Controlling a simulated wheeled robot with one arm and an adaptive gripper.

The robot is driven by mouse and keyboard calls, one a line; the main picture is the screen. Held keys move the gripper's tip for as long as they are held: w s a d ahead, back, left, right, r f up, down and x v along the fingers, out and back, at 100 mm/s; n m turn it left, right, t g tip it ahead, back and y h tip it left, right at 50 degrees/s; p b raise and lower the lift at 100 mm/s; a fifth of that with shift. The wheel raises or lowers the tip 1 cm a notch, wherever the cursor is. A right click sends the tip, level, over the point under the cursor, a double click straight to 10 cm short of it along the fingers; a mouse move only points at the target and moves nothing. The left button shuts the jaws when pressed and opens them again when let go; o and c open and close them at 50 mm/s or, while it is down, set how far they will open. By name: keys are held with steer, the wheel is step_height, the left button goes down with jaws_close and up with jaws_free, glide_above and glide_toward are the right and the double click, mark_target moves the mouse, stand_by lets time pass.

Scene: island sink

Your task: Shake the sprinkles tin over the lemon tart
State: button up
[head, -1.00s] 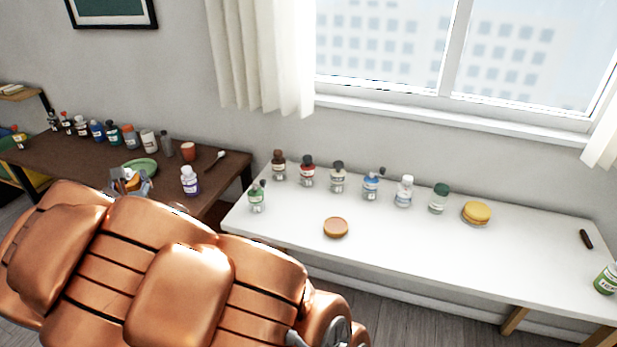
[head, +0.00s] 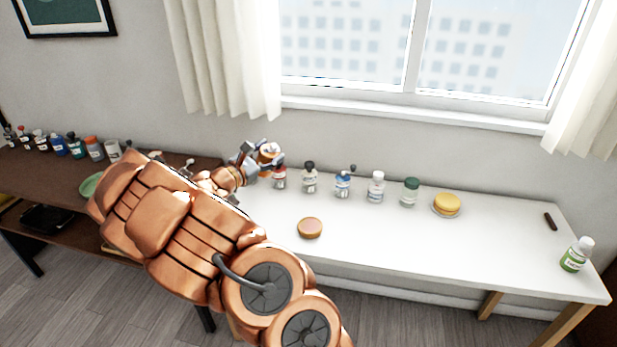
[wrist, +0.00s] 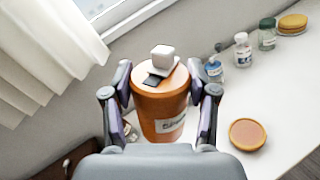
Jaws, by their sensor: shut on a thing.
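My gripper (head: 262,160) is shut on an orange cylindrical tin (wrist: 160,108) with a white label. Its top, with a white knob and a dark flap, shows between my fingers in the wrist view. In the head view the tin (head: 268,152) is small and partly hidden by my fingers, held above the left end of the white table. A round tart (head: 310,228) with a tan crust and a brownish-orange top lies on the white table, right of and nearer than the tin. It also shows in the wrist view (wrist: 248,135), apart from the tin.
Several bottles, including a blue one (head: 343,185), a white-capped one (head: 376,187) and a green-capped one (head: 409,192), line the back of the white table (head: 450,245). A yellow round cake (head: 447,204) sits on a plate. A green-labelled bottle (head: 577,254) stands far right. The table's front is mostly clear.

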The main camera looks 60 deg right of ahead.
steer(key=s+d+f+m+g+y, duration=0.1)
steer(key=s+d+f+m+g, duration=0.5)
steer(key=s, duration=0.3)
steer(key=m+b, duration=0.6)
steer(key=b, duration=0.6)
glide_above(308, 224)
step_height(308, 224, down, 7)
step_height(308, 224, down, 5)
steer(key=m+b, duration=0.5)
steer(key=b, duration=0.6)
steer(key=shift+d+f+m, duration=0.1)
steer(key=shift+m, duration=0.2)
steer(key=m+b, duration=0.1)
steer(key=b, duration=0.1)
steer(key=shift+f+b, duration=0.1)
steer(key=shift+b, duration=0.25)
steer(key=shift+f+m+b, duration=0.15)
steer(key=shift+m+b, duration=0.15)
steer(key=shift+b, duration=0.5)
steer(key=shift+f+m+b, duration=0.2)
steer(key=shift+m+b, duration=0.3)
steer(key=shift+b, duration=0.7)
steer(key=shift+m+b, duration=0.8)
steer(key=shift+b, duration=0.85)
steer(key=shift+r, duration=0.15)
